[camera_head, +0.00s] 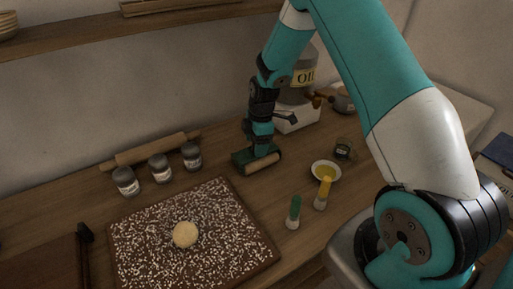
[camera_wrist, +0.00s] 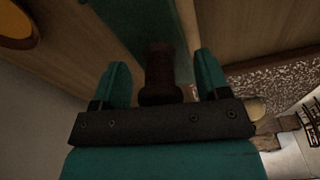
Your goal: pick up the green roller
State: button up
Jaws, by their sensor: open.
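The green roller (camera_head: 243,161) lies on the wooden counter, with a dark green body and what looks like a pale wooden cylinder along its front. My gripper (camera_head: 257,147) is right above it, pointing down. In the wrist view, my gripper (camera_wrist: 161,68) has its two teal fingers apart, on either side of a dark brown upright part (camera_wrist: 160,72). That part appears to belong to the roller, whose green body (camera_wrist: 140,25) extends beyond it. I cannot tell whether the fingers touch it.
A floured board (camera_head: 140,235) with a dough ball (camera_head: 186,234) is at front left. Jars (camera_head: 160,168) and a rolling pin (camera_head: 150,150) stand behind it. A yellow-filled bowl (camera_head: 325,171), small green (camera_head: 294,212) and yellow (camera_head: 323,193) items are to the right. An oil container (camera_head: 297,95) stands behind.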

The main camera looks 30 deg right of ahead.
jog(key=c, duration=1.1)
jog(key=shift+o, duration=0.2)
